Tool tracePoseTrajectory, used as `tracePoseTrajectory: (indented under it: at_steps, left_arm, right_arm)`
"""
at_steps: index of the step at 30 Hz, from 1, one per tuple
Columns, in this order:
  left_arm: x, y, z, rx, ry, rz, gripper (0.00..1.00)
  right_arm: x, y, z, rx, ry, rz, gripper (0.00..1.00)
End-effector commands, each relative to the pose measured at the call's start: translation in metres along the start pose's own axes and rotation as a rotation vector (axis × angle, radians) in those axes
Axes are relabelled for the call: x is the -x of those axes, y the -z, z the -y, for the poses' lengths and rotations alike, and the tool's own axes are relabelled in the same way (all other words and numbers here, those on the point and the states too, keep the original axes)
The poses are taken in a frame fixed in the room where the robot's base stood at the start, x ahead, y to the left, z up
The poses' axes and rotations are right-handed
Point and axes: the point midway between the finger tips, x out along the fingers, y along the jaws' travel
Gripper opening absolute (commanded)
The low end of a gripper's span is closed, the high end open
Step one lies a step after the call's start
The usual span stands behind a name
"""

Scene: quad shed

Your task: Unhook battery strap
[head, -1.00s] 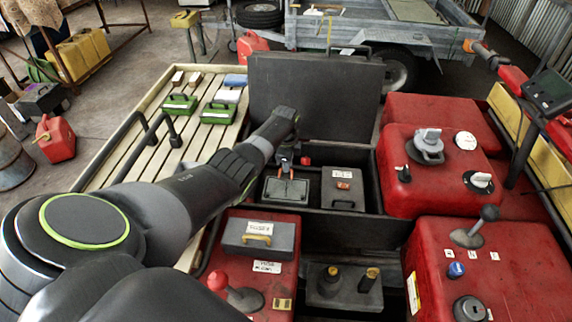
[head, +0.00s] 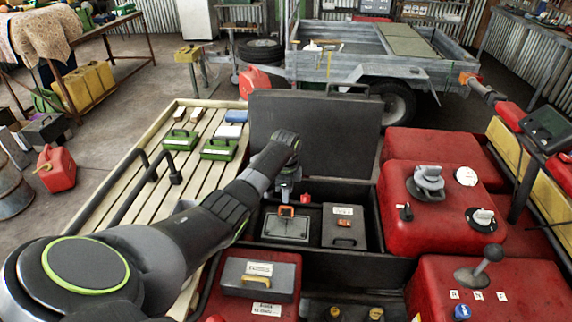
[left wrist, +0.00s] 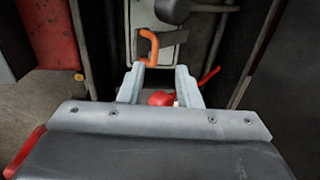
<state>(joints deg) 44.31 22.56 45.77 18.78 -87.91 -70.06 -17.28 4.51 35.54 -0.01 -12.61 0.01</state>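A battery (head: 286,230) with a pale grey top sits in a black box in the middle of the head view. An orange hook-like loop (head: 287,211) stands at its far edge; it also shows in the left wrist view (left wrist: 153,44). My left gripper (head: 288,186) points down just behind the battery. In the left wrist view its fingers (left wrist: 160,72) are apart. The orange loop lies just beyond the left fingertip, and I cannot tell whether they touch. A red part (left wrist: 162,99) shows between the fingers. The strap is hard to make out. My right gripper is out of view.
A dark case (head: 343,233) with an orange-marked latch stands right of the battery. The raised black lid (head: 315,132) stands behind. Red tanks (head: 400,175) are at the right, and a grey box with a yellow handle (head: 258,280) is in front. The slatted rack (head: 140,185) is at the left.

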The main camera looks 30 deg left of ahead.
Motion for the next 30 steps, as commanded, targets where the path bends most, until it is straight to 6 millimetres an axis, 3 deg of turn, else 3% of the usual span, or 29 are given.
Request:
tracePoseTrajectory:
  at_steps: [15,21,30]
  left_arm:
    - [0.098,0.0,0.003,0.001,0.001,0.001,0.31]
    - [0.113,-0.001,0.002,0.001,-0.002,0.001,0.31]
    - [0.114,-0.001,0.002,0.001,-0.003,0.001,0.31]
  right_arm:
    - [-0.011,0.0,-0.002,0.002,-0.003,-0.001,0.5]
    - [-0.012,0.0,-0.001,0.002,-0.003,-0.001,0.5]
    - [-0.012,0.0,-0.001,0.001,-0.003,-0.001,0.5]
